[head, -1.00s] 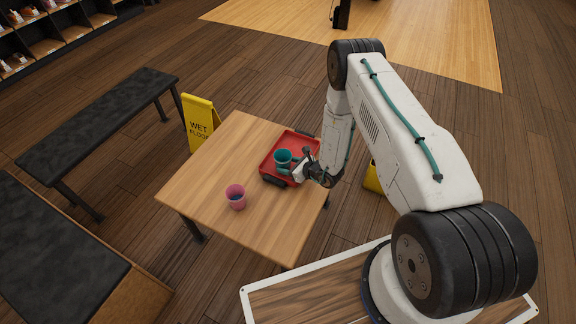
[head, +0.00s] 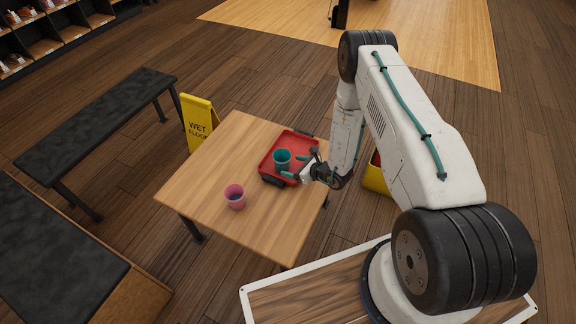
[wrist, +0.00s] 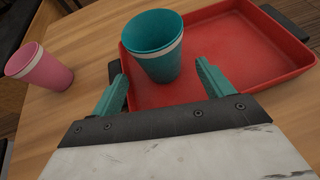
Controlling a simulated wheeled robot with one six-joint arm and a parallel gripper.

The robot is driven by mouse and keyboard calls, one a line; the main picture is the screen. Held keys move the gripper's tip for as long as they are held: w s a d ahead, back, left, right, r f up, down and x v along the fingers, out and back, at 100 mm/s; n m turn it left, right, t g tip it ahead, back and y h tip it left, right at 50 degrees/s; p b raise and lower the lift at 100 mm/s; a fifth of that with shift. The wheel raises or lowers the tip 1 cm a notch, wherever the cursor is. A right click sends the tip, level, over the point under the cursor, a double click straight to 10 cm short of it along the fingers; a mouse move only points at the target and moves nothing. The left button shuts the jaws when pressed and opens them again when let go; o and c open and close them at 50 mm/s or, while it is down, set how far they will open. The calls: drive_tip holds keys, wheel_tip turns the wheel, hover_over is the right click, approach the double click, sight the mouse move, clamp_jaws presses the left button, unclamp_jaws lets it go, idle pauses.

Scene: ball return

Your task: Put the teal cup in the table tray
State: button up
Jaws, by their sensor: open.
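The teal cup (head: 282,160) stands upright in the red table tray (head: 278,150), near the tray's left side. In the wrist view the cup (wrist: 157,58) has a white band below its rim, and the tray (wrist: 235,45) spreads to its right. My gripper (head: 294,166) is open at the tray's near edge. In the wrist view its teal fingers (wrist: 160,82) are spread wide, one on each side and short of the cup, with nothing between the tips.
A pink cup (head: 234,197) stands on the wooden table (head: 200,178) left of the tray. A yellow wet floor sign (head: 198,122) stands behind the table. Black benches (head: 95,115) are at the left. The table's left half is mostly clear.

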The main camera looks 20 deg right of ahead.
drive_tip(key=v, duration=0.8)
drive_tip(key=w+a+r+n+g+y, duration=0.1)
drive_tip(key=w+a+r+n+y, duration=0.2)
drive_tip(key=r, duration=0.7)
drive_tip(key=a+r+n+g+y, duration=0.1)
drive_tip(key=a+r+n+y, duration=0.2)
drive_tip(key=r, duration=0.6)
drive_tip(key=s+a+r+n+g, duration=0.3)
drive_tip(key=r+n, duration=0.2)
drive_tip(key=r, duration=0.4)
drive_tip(key=s+a+r+n+g, duration=0.3)
drive_tip(key=s+r+n, duration=0.15)
drive_tip(key=r, duration=0.35)
drive_tip(key=s+r+n+g+h, duration=0.45)
drive_tip(key=s+r+n, duration=0.45)
drive_tip(key=s+r, duration=0.4)
drive_tip(key=s+d+r+n+t+h, duration=0.1)
drive_tip(key=s+d+r+n+h, duration=0.1)
drive_tip(key=s+d+h, duration=0.2)
drive_tip(key=s+d+r+n+t+h, duration=0.2)
drive_tip(key=s+d+h, duration=0.2)
drive_tip(key=s, duration=0.6)
drive_tip(key=shift+s+d+r+n+h, duration=0.25)
drive_tip(key=shift+d+n+h, duration=0.1)
drive_tip(key=shift+d, duration=0.1)
